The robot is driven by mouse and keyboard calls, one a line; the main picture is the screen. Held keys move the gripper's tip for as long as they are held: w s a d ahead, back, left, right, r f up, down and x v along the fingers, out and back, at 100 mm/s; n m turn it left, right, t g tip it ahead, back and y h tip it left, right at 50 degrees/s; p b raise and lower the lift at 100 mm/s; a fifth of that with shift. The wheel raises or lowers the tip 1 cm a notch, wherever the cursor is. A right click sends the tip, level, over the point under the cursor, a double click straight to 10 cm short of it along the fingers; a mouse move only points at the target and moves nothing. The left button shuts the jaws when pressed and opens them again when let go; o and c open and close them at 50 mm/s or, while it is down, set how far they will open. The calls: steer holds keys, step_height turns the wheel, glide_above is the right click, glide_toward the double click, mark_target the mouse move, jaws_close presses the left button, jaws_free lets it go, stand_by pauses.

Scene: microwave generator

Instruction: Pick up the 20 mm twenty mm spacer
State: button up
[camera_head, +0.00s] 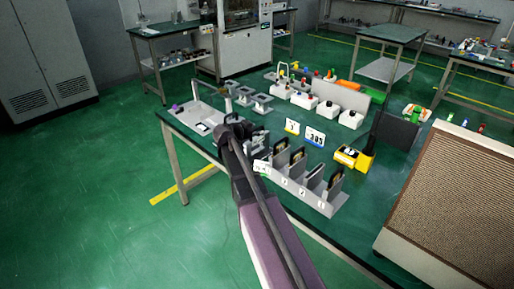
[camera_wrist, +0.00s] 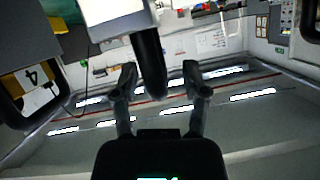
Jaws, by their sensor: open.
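My gripper (camera_wrist: 160,75) is open in the wrist view, with one finger on each side of a dark rounded bar (camera_wrist: 148,62). The bar hangs from a pale block (camera_wrist: 112,10); I cannot tell whether the fingers touch it. A plate with a black handle loop and a tag reading 4 (camera_wrist: 33,78) shows at the left. In the head view, several upright plates with black handles (camera_head: 336,181) stand in a grey slotted rack (camera_head: 310,197). I cannot read which one is the 20 mm spacer. My arm hides part of the rack's left end, and my fingers are not clear there.
The rack stands near the front edge of the green table. A yellow-and-black device (camera_head: 353,158), number cards (camera_head: 315,137) and white boxes (camera_head: 326,112) stand behind it. A brown meshed cabinet (camera_head: 455,190) is at the right. The floor at the left is clear.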

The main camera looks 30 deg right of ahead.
stand_by(0.4)
jaws_close()
steer(key=shift+r, duration=0.15)
step_height(320, 180, up, 10)
steer(key=p, duration=1)
stand_by(1.1)
